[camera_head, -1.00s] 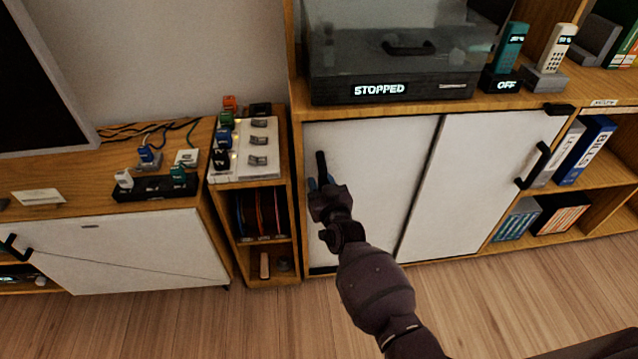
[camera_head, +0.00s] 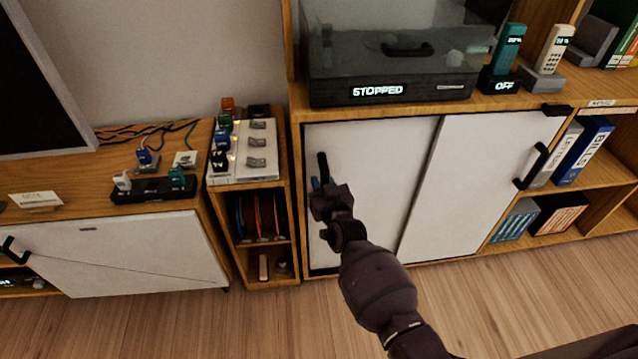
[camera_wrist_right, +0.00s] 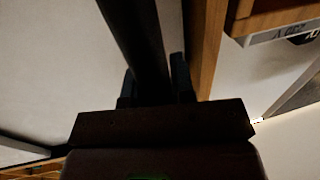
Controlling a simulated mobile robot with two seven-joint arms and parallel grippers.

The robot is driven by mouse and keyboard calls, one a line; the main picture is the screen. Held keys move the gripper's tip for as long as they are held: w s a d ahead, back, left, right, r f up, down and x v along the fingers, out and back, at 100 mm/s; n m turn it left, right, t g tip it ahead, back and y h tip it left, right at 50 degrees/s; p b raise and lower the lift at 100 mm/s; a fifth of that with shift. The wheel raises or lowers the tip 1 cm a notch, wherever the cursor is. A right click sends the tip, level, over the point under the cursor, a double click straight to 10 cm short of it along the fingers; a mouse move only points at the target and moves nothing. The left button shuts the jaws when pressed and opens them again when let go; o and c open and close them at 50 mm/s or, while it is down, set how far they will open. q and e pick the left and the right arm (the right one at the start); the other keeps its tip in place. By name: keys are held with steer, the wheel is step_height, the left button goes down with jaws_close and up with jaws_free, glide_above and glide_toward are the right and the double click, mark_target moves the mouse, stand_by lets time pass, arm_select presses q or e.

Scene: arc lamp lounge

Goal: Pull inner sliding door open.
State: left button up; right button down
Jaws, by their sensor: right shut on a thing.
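The cabinet has two white sliding doors side by side. The left door (camera_head: 385,165) carries a dark vertical handle (camera_head: 322,166) near its left edge. The right door (camera_head: 480,180) has its own black handle (camera_head: 532,166) at its right edge. My right gripper (camera_head: 320,186) is at the left door's handle. In the right wrist view the dark handle bar (camera_wrist_right: 137,40) runs between the two fingers of my right gripper (camera_wrist_right: 156,82), which is shut on it. The left door's left edge sits close to the cabinet's left side. My left gripper is not in view.
A dark case reading STOPPED (camera_head: 395,75) stands on the cabinet top, with a teal phone (camera_head: 506,55) and a white phone (camera_head: 550,58) to its right. A narrow shelf unit (camera_head: 263,263) adjoins on the left. Open shelves with binders (camera_head: 583,150) are on the right.

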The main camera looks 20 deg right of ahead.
mark_target(405, 165)
steer(key=s+d, duration=0.2)
steer(key=d, duration=0.5)
steer(key=s+d, duration=0.2)
steer(key=d, duration=0.5)
steer(key=s+d, duration=0.2)
steer(key=d, duration=0.6)
steer(key=shift+s+d+f, duration=0.1)
steer(key=shift+s, duration=0.2)
steer(key=shift+d, duration=0.25)
steer(key=c, duration=1.2)
jaws_free()
steer(key=shift+c, duration=0.2)
steer(key=shift+p, duration=0.3)
